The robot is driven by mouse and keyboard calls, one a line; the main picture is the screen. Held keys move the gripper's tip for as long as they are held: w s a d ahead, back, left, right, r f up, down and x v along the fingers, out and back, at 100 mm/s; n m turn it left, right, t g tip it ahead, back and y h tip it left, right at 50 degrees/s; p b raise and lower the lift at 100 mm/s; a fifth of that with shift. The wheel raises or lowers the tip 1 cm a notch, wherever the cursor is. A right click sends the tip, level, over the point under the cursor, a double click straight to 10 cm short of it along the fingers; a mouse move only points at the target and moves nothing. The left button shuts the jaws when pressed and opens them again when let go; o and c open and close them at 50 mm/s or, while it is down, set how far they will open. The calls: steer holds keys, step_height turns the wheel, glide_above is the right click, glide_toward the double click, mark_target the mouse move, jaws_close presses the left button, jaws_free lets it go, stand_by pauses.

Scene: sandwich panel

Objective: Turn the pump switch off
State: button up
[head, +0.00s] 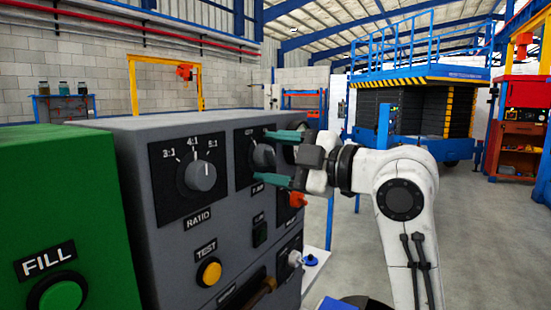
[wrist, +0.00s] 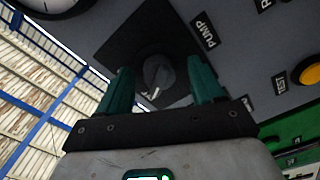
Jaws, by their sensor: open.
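The pump switch is a dark grey rotary knob on a black square plate, marked by a PUMP label (wrist: 204,35) in the wrist view. The pump knob (wrist: 158,71) has a white pointer mark on its edge toward my gripper. In the head view, the pump knob (head: 262,157) is partly hidden by my gripper. My gripper (head: 268,157) is open, with one teal finger above the knob and one below it. In the wrist view, my gripper (wrist: 160,82) has a finger on either side of the knob. I cannot tell whether either finger touches it.
Left of the pump plate on the grey panel are a RATIO knob (head: 201,175) and a yellow TEST button (head: 209,272). A red-orange knob (head: 297,200) sits close below my gripper. A green FILL box (head: 70,220) stands at far left.

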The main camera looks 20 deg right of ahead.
steer(key=b+v, duration=0.1)
steer(key=v, duration=0.9)
steer(key=shift+s+d, duration=0.2)
steer(key=shift+s, duration=0.1)
stand_by(0.4)
